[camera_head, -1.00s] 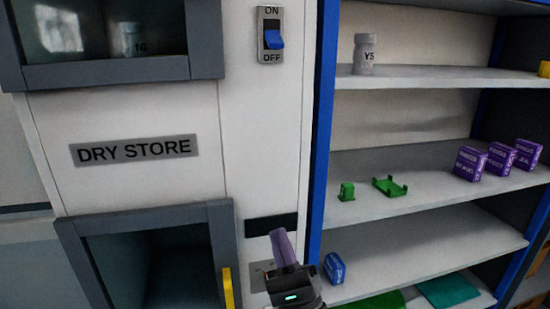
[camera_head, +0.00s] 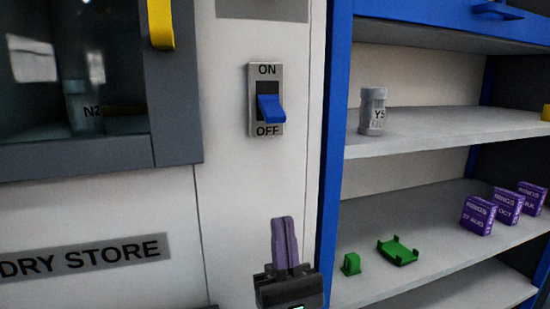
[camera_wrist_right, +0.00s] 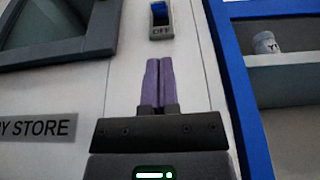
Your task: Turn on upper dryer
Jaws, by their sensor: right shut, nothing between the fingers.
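The upper dryer's switch (camera_head: 267,100) is a grey plate marked ON at the top and OFF at the bottom. Its blue lever (camera_head: 270,108) sticks out and slants down toward OFF. The switch also shows at the top of the right wrist view (camera_wrist_right: 160,18). My right gripper (camera_head: 284,222) has purple fingers pointing up, pressed together and empty. It is below the switch and apart from it. The fingers also show in the right wrist view (camera_wrist_right: 158,62). My left gripper is not in view.
The dark-framed dryer window (camera_head: 75,95) with a yellow handle (camera_head: 160,24) is at the left. A DRY STORE label (camera_head: 85,256) is below it. A blue post (camera_head: 336,150) and open shelves with a jar (camera_head: 373,110) stand at the right. The panel around the switch is clear.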

